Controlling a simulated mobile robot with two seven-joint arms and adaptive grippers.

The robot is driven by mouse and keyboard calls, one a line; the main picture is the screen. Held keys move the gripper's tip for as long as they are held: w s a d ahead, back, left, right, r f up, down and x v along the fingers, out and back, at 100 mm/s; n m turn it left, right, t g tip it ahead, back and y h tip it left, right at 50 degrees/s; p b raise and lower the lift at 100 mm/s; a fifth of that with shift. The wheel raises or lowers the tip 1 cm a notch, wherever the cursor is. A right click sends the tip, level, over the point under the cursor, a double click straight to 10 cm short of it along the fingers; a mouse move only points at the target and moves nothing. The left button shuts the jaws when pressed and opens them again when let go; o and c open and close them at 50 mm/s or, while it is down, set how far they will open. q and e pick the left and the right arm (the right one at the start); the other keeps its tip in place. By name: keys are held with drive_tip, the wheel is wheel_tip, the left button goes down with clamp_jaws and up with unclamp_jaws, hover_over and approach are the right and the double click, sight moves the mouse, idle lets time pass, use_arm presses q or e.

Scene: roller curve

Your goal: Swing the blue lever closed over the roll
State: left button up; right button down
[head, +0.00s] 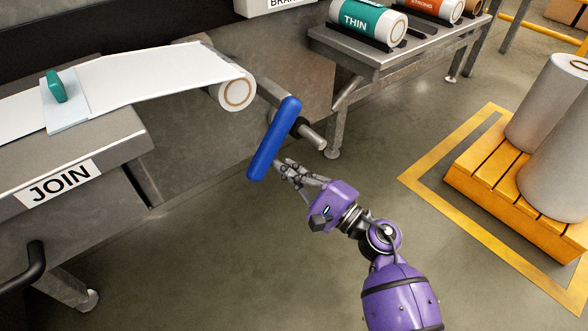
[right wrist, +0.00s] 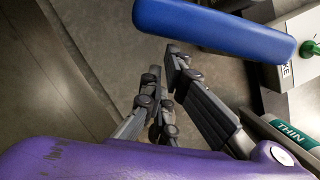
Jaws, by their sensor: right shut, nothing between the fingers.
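The blue lever (head: 274,138) is a long rounded bar, tilted, with a black hub behind it near a metal shaft. It stands to the right of the white roll (head: 222,94), whose brown core ring faces me, with a gap between them. The lever also crosses the top of the right wrist view (right wrist: 215,30). My right gripper (head: 281,165) is shut and empty, its fingertips close beside the lever's lower part. The wrist view shows the fingertips (right wrist: 168,66) just below the bar; contact cannot be told. My left gripper is not in view.
A white web runs from the roll over the JOIN table (head: 110,148), with a green-handled block (head: 56,86) on it. A metal rack (head: 385,62) with labelled rolls stands behind. A yellow pallet (head: 500,185) with large grey rolls is at the right. The floor between is clear.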

sight(262, 174)
drive_tip(key=shift+a, duration=0.1)
idle(0.3)
